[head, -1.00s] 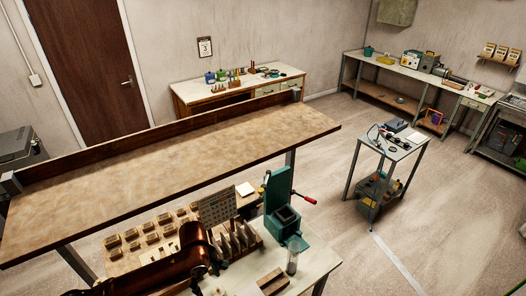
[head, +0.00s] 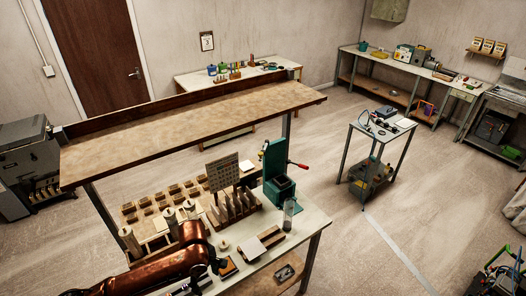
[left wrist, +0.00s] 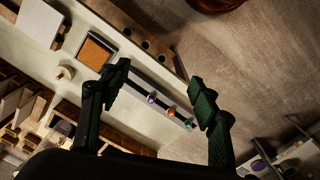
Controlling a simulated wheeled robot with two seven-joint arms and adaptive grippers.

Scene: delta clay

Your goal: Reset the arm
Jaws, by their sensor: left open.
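My copper-coloured left arm (head: 150,272) comes in low at the left over the near workbench (head: 312,228). Its dark left gripper (head: 205,272) is near the bench's front part, partly cut off and hard to make out. In the left wrist view the two fingers of the left gripper (left wrist: 160,90) are spread wide with nothing between them. Beyond them lies a strip with several coloured knobs (left wrist: 152,98), apart from the fingers. My right gripper is not in view.
The bench holds a green press (head: 277,180), a clear cylinder (head: 289,214), wooden blocks (head: 263,243) and a rack of upright pieces (head: 232,207). A long brown shelf (head: 190,125) spans above its back. A small trolley (head: 382,130) stands right, with open floor around it.

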